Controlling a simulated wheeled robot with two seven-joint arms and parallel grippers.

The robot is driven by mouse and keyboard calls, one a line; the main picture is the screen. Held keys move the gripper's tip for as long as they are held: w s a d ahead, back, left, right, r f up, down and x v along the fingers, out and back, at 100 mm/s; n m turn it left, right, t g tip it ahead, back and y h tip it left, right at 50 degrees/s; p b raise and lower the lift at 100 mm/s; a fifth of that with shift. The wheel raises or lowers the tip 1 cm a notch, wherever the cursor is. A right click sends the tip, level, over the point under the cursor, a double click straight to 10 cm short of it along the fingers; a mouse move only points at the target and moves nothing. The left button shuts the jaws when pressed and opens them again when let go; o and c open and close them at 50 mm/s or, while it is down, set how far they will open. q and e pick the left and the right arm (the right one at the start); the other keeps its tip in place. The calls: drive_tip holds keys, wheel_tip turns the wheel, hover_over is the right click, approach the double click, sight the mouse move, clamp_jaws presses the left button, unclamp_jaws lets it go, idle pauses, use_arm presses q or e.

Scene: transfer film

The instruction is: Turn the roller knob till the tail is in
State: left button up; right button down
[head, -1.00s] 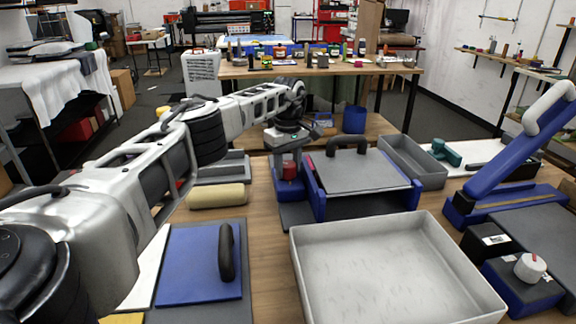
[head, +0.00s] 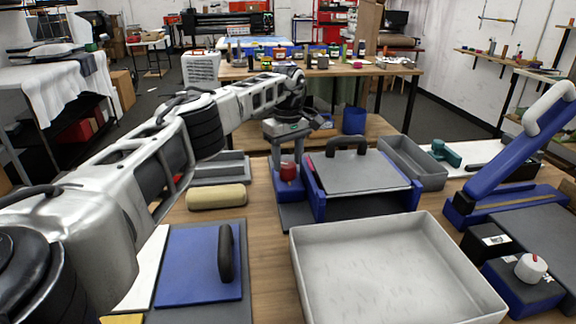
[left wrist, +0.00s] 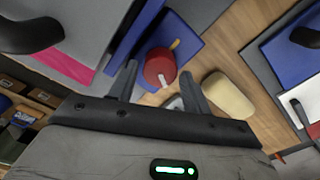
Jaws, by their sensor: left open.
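The roller knob (head: 288,172) is a red round knob at the left side of the blue press-like unit (head: 318,205) with a grey top and black handle. In the left wrist view the red knob (left wrist: 160,70) has a yellow pointer mark beside its upper edge. My left gripper (head: 288,158) is open above the knob. In the left wrist view its fingertips lie on either side of the knob, with gaps visible. A pink strip (left wrist: 66,66) shows at the unit's edge; I cannot tell if it is the tail. My right gripper is not in view.
A large empty grey tray (head: 395,275) stands in front of the unit. A beige pad (head: 216,197) and a blue board (head: 198,265) with a black handle lie at left. A white knob (head: 531,267) on a blue box and a blue lever press (head: 520,150) stand at right.

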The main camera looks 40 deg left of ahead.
sight(288, 164)
use_arm(q)
wheel_tip(288, 164, up, 14)
drive_tip(key=p, duration=0.1)
drive_tip(key=shift+f, duration=0.2)
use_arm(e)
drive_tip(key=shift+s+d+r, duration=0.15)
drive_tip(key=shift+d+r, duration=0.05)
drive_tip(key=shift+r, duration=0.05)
